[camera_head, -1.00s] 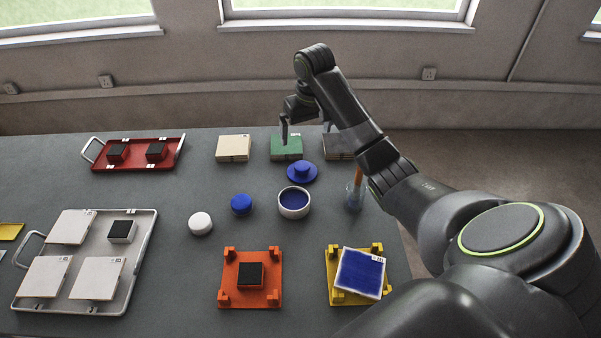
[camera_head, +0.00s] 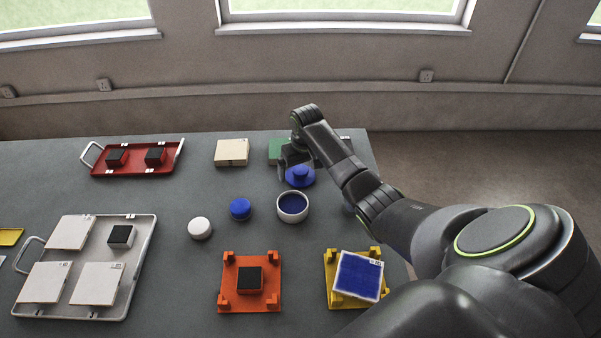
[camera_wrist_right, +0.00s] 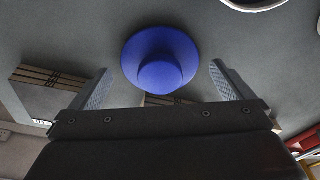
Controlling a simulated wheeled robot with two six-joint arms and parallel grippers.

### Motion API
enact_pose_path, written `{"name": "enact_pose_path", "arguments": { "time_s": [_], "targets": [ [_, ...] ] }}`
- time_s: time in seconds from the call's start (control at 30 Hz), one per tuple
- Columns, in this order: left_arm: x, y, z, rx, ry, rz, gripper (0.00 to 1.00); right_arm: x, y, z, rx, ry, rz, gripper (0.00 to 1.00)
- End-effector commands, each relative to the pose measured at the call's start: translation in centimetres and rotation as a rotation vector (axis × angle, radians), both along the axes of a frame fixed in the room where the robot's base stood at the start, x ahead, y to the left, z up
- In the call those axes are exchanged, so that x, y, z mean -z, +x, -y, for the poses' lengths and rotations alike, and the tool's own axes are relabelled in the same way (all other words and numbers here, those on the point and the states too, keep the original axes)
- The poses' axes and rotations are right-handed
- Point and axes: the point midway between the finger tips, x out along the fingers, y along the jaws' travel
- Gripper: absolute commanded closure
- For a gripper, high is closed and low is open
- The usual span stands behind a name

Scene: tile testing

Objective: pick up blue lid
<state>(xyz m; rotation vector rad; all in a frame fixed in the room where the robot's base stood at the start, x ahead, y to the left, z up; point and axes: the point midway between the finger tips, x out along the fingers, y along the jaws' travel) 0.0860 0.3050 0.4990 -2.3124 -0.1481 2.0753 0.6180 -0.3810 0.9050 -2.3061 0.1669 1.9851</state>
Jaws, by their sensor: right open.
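The blue lid (camera_head: 300,177), a round disc with a raised knob, lies on the table behind the white bowl with blue contents (camera_head: 293,206). My right gripper (camera_head: 296,176) is open and reaches down over the lid. In the right wrist view the lid (camera_wrist_right: 160,60) lies between and ahead of the two spread fingers of the gripper (camera_wrist_right: 160,88), with its knob towards the gripper. No contact between fingers and lid shows. My left gripper is not in view.
A blue round piece (camera_head: 240,208) and a white one (camera_head: 200,228) lie left of the bowl. A yellow stand (camera_head: 334,290) holds a blue-topped tile (camera_head: 358,275).

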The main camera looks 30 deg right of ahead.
Motion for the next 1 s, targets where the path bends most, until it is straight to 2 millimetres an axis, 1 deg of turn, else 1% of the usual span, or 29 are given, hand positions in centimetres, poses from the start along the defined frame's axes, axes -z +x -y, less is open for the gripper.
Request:
{"name": "enact_pose_path", "arguments": {
  "time_s": [0.03, 0.13, 0.37, 0.47, 0.6, 0.7, 0.9, 1.0],
  "targets": [
    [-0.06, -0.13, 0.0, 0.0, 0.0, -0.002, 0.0, 0.49, 0.06, -0.02, 0.001, 0.0, -0.001, 0.0],
    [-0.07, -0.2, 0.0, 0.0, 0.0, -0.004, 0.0, 1.04, 0.13, 0.01, 0.0, 0.0, 0.0, 0.0],
    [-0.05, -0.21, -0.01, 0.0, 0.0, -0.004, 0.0, 1.18, 0.16, 0.03, 0.0, -0.001, 0.001, 0.0],
    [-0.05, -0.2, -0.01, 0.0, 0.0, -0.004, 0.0, 1.17, 0.16, 0.02, 0.0, 0.0, 0.001, 0.1],
    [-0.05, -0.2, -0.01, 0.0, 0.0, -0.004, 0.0, 1.16, 0.16, 0.02, 0.0, 0.0, 0.001, 0.29],
    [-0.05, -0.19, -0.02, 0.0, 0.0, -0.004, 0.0, 1.15, 0.16, 0.03, 0.0, 0.0, 0.001, 0.4],
    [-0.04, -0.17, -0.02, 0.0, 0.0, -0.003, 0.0, 1.08, 0.17, 0.04, 0.0, -0.001, 0.002, 0.4],
    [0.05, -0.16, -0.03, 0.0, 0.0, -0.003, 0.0, 0.49, 0.21, 0.06, 0.0, -0.001, 0.002, 0.4]
  ]
}}
